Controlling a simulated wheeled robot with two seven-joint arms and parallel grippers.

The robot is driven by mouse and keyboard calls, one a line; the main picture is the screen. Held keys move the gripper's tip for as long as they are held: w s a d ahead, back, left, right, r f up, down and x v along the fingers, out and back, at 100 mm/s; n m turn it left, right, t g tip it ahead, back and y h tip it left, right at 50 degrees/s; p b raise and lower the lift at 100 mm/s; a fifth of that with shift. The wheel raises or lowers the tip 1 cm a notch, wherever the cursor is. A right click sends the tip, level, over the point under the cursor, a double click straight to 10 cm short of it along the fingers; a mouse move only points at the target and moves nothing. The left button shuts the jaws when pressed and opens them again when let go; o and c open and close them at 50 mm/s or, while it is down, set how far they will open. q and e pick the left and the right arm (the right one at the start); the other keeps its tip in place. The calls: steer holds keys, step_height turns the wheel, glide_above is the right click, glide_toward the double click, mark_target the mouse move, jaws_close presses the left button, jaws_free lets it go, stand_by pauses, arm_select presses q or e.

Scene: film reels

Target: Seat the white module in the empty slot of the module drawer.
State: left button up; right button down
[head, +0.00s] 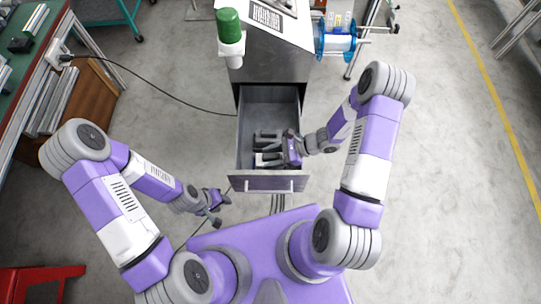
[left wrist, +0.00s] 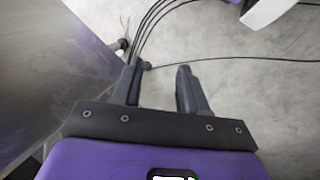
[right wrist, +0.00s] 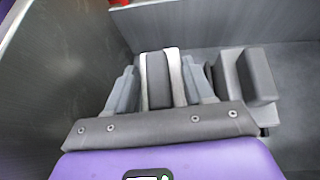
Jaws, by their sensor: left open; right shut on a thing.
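The module drawer (head: 240,150) is pulled out of the metal cabinet, and it also shows in the right wrist view (right wrist: 210,35). My right gripper (head: 277,150) is inside the drawer. In the right wrist view it (right wrist: 160,88) is shut on the white module (right wrist: 174,70), which has light sides and a dark grey middle. The module's underside is hidden, so I cannot tell whether it is in a slot. A grey module with a dark block (right wrist: 258,75) stands to its right, apart from it. My left gripper (head: 214,208) is open and empty outside the drawer, also in the left wrist view (left wrist: 160,88).
The drawer's front panel with its handle (head: 268,182) faces me. The cabinet (head: 270,60) stands behind, with a green-capped bottle (head: 230,30) and a blue reel (head: 335,38). A workbench (head: 30,70) is at left, a red stool (head: 40,280) at lower left. Cables cross the floor.

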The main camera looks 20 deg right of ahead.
steer(key=shift+d+r+p, duration=0.15)
steer(key=shift+r+p, duration=0.3)
steer(key=shift+r, duration=0.2)
steer(key=shift+a+r, duration=0.1)
steer(key=shift+a, duration=0.1)
stand_by(0.3)
